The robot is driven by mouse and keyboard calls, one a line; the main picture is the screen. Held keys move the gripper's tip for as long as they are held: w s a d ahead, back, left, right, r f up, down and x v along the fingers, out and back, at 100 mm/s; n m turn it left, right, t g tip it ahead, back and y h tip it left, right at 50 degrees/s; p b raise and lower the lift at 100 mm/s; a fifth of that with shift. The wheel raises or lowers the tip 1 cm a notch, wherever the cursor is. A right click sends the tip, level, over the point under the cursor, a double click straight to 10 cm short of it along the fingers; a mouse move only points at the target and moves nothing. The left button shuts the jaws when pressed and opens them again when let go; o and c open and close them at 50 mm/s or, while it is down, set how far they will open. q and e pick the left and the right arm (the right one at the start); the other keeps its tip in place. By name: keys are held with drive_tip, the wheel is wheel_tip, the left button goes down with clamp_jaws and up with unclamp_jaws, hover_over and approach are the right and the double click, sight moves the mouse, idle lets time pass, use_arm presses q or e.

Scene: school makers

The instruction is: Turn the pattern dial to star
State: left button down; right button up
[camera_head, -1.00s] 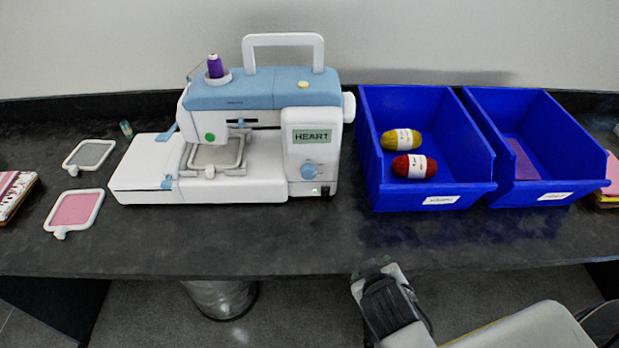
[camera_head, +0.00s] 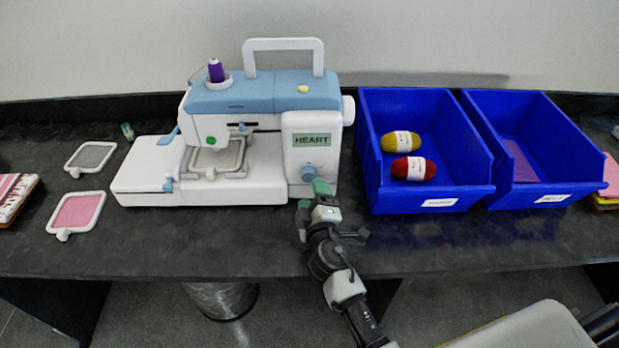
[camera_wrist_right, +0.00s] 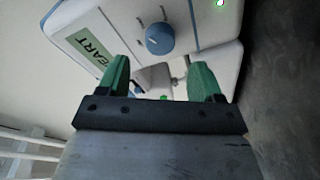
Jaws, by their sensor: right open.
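The white and blue embroidery machine (camera_head: 262,95) stands on the dark counter. Its small screen (camera_head: 312,139) reads HEART. The round blue pattern dial (camera_head: 308,173) sits below the screen on the front panel. The dial also shows in the right wrist view (camera_wrist_right: 159,38), with a white pointer mark, ahead of the fingers. My right gripper (camera_head: 313,193) is in front of the machine's lower right panel, just below the dial. Its green fingers (camera_wrist_right: 160,80) are apart and nothing is between them; the dial lies beyond their tips. My left gripper is not in view.
Two blue bins (camera_head: 432,193) (camera_head: 530,190) stand right of the machine; the nearer one holds yellow yarn (camera_head: 402,141) and red yarn (camera_head: 413,168). A pink hoop (camera_head: 76,212) and a grey hoop (camera_head: 91,156) lie to the left. A purple thread spool (camera_head: 216,71) tops the machine.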

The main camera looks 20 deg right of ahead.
sight(308, 178)
drive_tip(key=w, duration=0.5)
drive_tip(key=shift+d, duration=0.4)
drive_tip(key=c, duration=0.9)
